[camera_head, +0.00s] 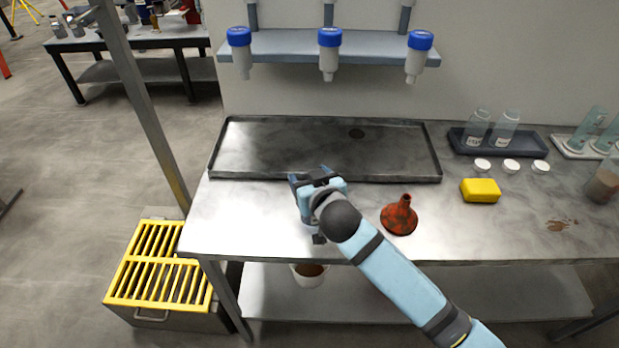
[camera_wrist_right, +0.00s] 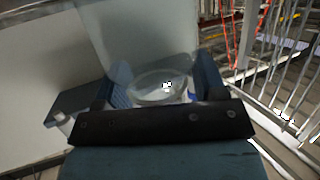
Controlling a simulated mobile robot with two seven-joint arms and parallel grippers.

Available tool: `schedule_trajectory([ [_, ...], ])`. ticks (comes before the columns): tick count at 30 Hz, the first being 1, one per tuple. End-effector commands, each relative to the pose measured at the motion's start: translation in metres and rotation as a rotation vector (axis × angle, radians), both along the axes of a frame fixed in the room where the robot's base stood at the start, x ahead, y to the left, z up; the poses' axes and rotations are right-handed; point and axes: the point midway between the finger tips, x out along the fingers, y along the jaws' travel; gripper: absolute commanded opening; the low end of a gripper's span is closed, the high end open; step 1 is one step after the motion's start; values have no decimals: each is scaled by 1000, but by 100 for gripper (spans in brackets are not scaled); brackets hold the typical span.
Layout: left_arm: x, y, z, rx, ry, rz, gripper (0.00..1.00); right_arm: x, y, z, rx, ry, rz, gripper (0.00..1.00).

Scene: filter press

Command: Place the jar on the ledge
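My right gripper (camera_head: 314,176) is above the front left of the steel bench, near the front edge of the shallow dark tray. In the right wrist view, a clear glass jar (camera_wrist_right: 160,88) sits between its two blue fingers (camera_wrist_right: 164,86), which appear to touch it on both sides. Its round rim faces the camera. In the head view the gripper and arm mostly hide the jar. A grey wall ledge (camera_head: 285,45) runs above the bench at the back, with blue-capped bottles hanging through it. My left gripper is not in view.
The dark tray (camera_head: 280,122) on the bench is empty. A red funnel (camera_head: 400,216) stands right of my arm, with a yellow sponge (camera_head: 480,190) beyond. Clear jars (camera_head: 476,127) stand in a small rack tray (camera_head: 537,147), with white caps in front. A post (camera_head: 150,110) rises at left.

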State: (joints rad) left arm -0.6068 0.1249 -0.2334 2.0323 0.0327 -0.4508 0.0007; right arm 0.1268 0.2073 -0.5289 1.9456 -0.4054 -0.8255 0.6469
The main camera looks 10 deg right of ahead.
Motion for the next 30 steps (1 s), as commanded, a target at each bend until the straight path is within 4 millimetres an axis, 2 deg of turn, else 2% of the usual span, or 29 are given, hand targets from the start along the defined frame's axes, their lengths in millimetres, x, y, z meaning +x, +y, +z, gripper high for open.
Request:
schedule_trajectory([
  [4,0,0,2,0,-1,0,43,0,0,5,-1,-2,0,64],
  [8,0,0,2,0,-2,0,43,-16,-2,7,2,1,0,64],
  [15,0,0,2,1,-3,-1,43,-66,-8,23,3,1,0,64],
  [21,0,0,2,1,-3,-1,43,-99,-12,33,2,0,0,64],
  [25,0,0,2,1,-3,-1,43,-110,-13,37,1,0,0,64],
  [30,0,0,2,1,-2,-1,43,-114,-14,39,0,0,0,64],
])
